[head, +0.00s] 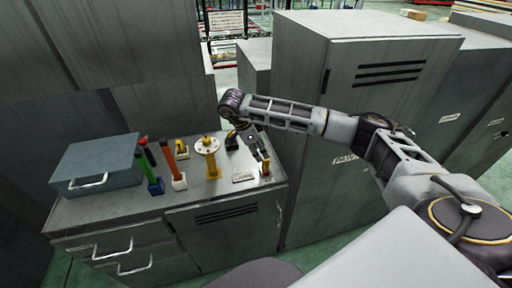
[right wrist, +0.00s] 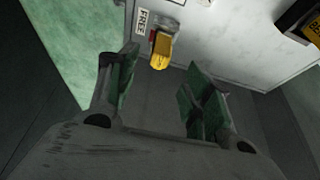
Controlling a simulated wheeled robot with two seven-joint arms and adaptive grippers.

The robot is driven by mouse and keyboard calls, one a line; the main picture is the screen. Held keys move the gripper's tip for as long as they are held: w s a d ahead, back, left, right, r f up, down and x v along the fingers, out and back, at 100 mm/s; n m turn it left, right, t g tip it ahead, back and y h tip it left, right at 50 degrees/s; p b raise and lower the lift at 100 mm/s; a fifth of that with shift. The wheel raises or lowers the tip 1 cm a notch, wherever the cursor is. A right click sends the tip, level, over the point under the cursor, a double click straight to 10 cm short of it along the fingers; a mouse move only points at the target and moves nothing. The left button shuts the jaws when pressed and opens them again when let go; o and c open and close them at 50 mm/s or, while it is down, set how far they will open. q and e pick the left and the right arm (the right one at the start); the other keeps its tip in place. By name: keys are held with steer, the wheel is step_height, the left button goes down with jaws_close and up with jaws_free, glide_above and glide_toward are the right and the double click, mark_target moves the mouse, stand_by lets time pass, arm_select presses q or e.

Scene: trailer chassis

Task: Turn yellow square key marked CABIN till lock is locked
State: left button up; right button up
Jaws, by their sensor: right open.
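In the right wrist view a yellow key (right wrist: 160,50) stands on a pale grey surface beside a label reading FREE (right wrist: 143,21). A small red patch shows at its base. The word CABIN is not readable. My right gripper (right wrist: 163,64) is open, with green-padded fingers on either side of the key's line; the key appears beyond the fingertips, and I cannot tell the exact gap. In the head view my right gripper (head: 259,156) points down over the bench's right end, near a small yellow piece (head: 267,172). My left gripper is not in view.
The grey bench (head: 215,190) carries a blue-grey box (head: 97,165), green and red upright handles (head: 170,158), a yellow flanged post (head: 208,160) and a small label plate (head: 243,176). A tall grey cabinet (head: 330,190) stands right of the bench, beneath my right arm.

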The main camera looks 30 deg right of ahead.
mark_target(265, 166)
steer(key=shift+b+x, duration=1.65)
steer(key=shift+x, duration=2.15)
jaws_close()
steer(key=shift+m, duration=0.3)
steer(key=shift+m+g, duration=0.6)
steer(key=shift+m, duration=0.8)
steer(key=shift+y, duration=0.3)
